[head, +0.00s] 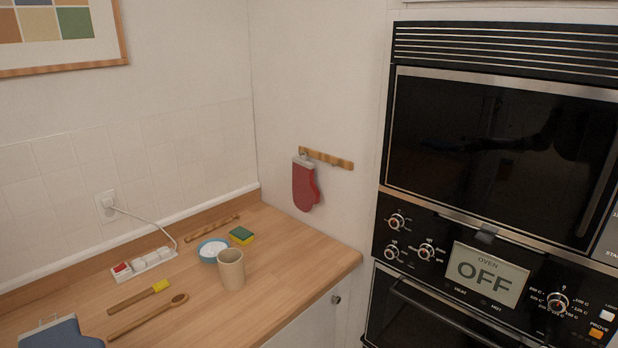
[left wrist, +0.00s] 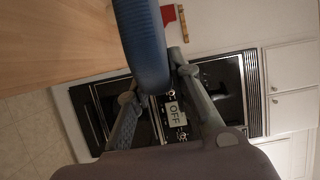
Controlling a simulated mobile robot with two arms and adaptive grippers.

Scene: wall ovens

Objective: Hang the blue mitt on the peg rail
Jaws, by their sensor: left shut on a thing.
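The blue mitt (head: 62,333) shows at the bottom left corner of the head view, with a pale cuff edge and a thin loop; the rest is cut off by the frame. In the left wrist view the blue mitt (left wrist: 140,40) stands between the fingers of my left gripper (left wrist: 152,80), which is shut on it. The wooden peg rail (head: 343,163) is on the wall left of the ovens. A red mitt (head: 304,187) hangs from its left end; a peg toward the right end looks bare. My right gripper is in neither view.
The wooden counter (head: 205,300) holds a beige cup (head: 231,270), a bowl (head: 213,250), a sponge (head: 242,236), a wooden spoon (head: 150,316), a brush (head: 138,298) and a power strip (head: 145,264). The ovens (head: 500,150) stand right of the rail. Wall around the rail is clear.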

